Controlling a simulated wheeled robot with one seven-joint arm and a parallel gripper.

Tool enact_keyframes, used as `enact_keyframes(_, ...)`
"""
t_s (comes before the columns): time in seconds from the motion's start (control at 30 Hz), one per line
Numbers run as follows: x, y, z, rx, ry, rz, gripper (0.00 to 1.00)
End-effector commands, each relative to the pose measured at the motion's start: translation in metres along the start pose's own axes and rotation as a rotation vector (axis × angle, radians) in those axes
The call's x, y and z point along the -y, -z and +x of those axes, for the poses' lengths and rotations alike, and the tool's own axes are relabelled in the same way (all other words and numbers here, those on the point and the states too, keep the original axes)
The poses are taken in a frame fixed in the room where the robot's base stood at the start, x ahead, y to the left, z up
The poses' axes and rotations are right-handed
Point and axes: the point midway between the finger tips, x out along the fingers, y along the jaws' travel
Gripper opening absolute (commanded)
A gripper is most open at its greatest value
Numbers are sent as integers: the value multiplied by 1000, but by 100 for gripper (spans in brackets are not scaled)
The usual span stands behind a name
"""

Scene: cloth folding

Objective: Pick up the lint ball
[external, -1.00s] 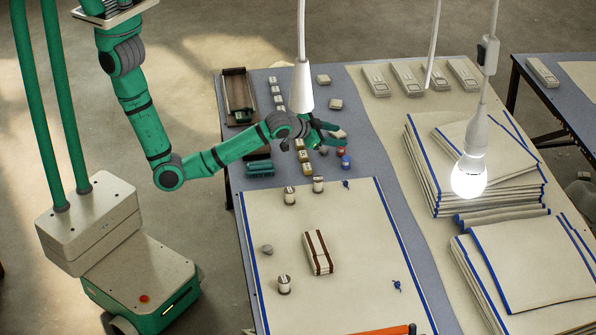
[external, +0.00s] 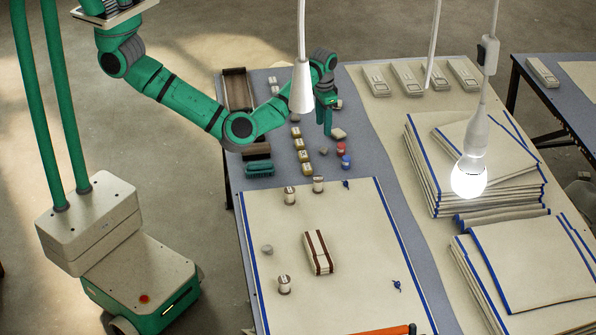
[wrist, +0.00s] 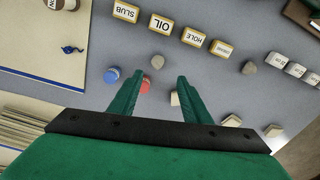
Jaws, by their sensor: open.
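My gripper (external: 326,132) is open and points down over the far half of the work table. In the wrist view its two green fingers (wrist: 160,78) are apart with nothing held between them. A small grey lump (wrist: 159,61), which looks like a lint ball, lies on the grey table just beyond the fingertips; in the external view the lump (external: 323,151) is just below the gripper. A second grey lump (external: 267,250) rests on the cream cloth, and another grey lump (wrist: 249,67) lies farther right in the wrist view. I cannot tell which is the lint ball.
Red (wrist: 145,85) and blue (wrist: 111,75) round pieces sit beside the left finger. A row of labelled blocks (wrist: 159,22) stands beyond the lump. Pale blocks (external: 338,133) lie near the fingers. A blue-edged cloth (external: 355,215) covers the front; folded stacks (external: 470,175) stand right.

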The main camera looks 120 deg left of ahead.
Motion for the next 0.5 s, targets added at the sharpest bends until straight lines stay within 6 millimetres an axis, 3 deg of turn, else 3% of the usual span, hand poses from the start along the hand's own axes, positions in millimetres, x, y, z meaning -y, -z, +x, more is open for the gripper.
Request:
enact_keyframes(0.17, -5, -3, -6, 40, -42, 11, 44)
enact_keyframes(0.5, -7, -5, 39, 41, -41, 13, 44)
